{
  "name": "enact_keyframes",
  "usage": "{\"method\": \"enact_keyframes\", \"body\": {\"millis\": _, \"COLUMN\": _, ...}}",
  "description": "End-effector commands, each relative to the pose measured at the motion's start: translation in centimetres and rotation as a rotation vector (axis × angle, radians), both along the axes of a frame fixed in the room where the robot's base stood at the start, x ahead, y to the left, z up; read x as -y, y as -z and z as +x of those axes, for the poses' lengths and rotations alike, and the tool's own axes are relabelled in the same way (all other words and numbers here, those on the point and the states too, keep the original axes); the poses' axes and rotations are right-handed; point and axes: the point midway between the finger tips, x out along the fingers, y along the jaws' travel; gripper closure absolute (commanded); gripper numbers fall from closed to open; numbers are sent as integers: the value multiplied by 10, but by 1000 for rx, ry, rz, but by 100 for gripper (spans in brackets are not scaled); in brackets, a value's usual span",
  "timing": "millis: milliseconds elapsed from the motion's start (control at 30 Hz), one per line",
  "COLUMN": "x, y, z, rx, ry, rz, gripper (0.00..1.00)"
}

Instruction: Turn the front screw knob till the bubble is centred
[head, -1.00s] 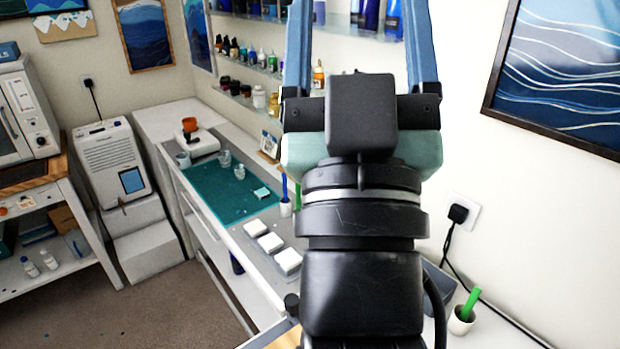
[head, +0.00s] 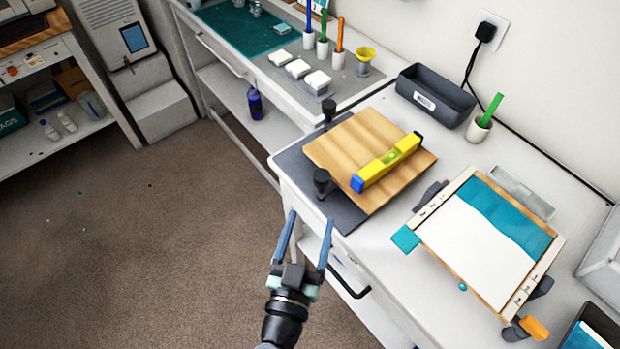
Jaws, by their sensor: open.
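A wooden board (head: 345,150) lies on a dark base plate (head: 347,213) at the near-left corner of the white bench. A yellow spirit level (head: 377,172) with a blue end lies across the board. Its green vial (head: 390,158) shows, but the bubble is too small to read. Two black screw knobs stand at the board's left edge: the nearer one (head: 322,181) and the farther one (head: 329,108). My gripper (head: 310,218) is open and empty, its blue fingers pointing up the picture, just below the nearer knob and apart from it.
A dark tray (head: 436,96) and a white cup with a green stick (head: 479,127) stand behind the board. A framed teal-and-white panel (head: 482,245) lies to the right. A black drawer handle (head: 349,282) sticks out right of my gripper. Open floor lies left.

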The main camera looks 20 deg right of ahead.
Motion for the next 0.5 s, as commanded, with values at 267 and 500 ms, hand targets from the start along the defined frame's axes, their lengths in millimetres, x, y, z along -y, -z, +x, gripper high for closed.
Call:
{"method": "enact_keyframes", "body": {"millis": 267, "x": 31, "y": -2, "z": 50, "rx": 6, "ry": 0, "rz": 0, "gripper": 26}}
{"method": "enact_keyframes", "body": {"millis": 500, "x": 52, "y": -1, "z": 84, "rx": 5, "ry": -2, "rz": 1, "gripper": 26}}
